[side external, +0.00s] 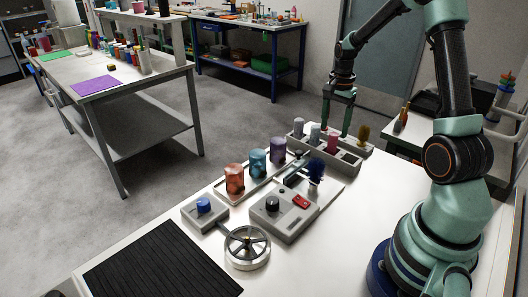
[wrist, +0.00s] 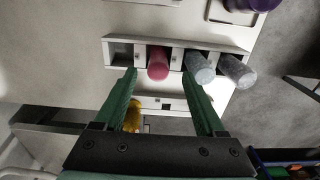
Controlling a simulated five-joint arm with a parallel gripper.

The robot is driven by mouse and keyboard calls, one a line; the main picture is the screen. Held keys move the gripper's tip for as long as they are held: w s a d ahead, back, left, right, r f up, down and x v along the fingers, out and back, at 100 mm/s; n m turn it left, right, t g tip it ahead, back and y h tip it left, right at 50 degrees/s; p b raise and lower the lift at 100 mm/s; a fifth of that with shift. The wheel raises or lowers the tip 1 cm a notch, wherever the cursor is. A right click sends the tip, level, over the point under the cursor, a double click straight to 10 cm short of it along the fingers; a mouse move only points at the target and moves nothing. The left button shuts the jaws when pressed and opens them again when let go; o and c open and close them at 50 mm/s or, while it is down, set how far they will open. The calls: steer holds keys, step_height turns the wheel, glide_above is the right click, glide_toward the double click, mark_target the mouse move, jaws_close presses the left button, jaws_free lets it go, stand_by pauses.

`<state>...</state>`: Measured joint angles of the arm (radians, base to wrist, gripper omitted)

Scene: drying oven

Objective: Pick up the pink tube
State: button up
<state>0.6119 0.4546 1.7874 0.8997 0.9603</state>
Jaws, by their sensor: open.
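The pink tube (wrist: 158,63) stands in a slot of a pale rack (wrist: 120,42) in the wrist view, with two grey-blue tubes (wrist: 199,68) to its right. My gripper (wrist: 159,75) is open, its two green fingers pointing toward the rack, with the pink tube between the lines of the fingertips. In the side view the pink tube (side external: 333,141) sits in the rack (side external: 347,158), and my gripper (side external: 337,128) is over the rack, close to it. I cannot tell whether the fingers touch the tube.
A yellow-topped item (side external: 362,134) stands in a holder behind the rack. Red, teal and purple cups (side external: 256,162) stand nearer on a tray. A control box (side external: 284,214), a handwheel (side external: 247,247) and a black mat (side external: 160,247) occupy the front of the table.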

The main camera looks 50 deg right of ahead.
mark_target(334, 134)
steer(key=shift+s+f, duration=0.15)
steer(key=shift+f, duration=2.7)
jaws_close()
